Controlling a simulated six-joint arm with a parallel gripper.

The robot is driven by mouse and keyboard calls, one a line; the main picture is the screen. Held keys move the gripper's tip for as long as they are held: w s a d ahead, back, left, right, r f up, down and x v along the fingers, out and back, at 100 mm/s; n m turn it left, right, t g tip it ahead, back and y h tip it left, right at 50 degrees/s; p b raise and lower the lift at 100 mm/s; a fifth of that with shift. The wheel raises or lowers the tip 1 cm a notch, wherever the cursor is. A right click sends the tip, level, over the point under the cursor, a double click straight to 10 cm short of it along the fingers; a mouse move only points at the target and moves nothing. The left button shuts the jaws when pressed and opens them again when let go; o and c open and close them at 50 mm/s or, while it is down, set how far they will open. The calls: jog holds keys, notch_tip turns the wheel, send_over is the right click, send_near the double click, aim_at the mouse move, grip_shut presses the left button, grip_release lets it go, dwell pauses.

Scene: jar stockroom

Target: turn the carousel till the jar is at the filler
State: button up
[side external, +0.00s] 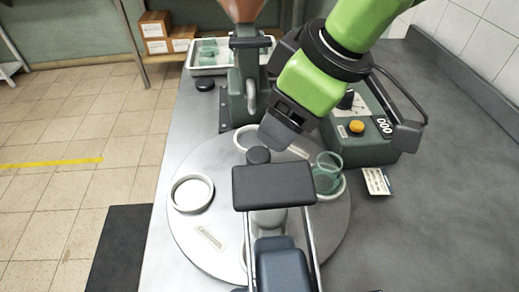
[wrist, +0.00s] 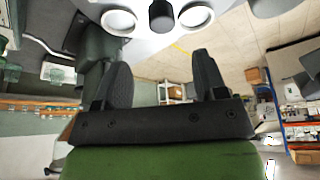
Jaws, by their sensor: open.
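The carousel (side external: 215,160) is a round grey disc on the bench, with white ring seats near its rim. The green glass jar (side external: 328,165) stands at the right seat. The left seat (side external: 192,193) is empty. The green filler (side external: 245,85) with a copper hopper stands at the carousel's back edge, near the back seat (side external: 242,137). A dark upright knob (side external: 258,155) stands near the disc's middle. My gripper (side external: 278,140) is over the back of the disc, beside the knob. In the wrist view my gripper (wrist: 163,78) is open with nothing between its fingers; the knob (wrist: 162,15) lies beyond them.
A dark-topped device (side external: 273,187) stands in front and hides part of the disc. A green control box (side external: 365,135) with a yellow button is at the right. A white tray (side external: 208,70) with green glass is at the back left.

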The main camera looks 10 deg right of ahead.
aim_at(260, 155)
jog(key=x, duration=1)
jog(key=shift+s+a+f, duration=0.1)
jog(key=shift+f, duration=0.1)
grip_shut()
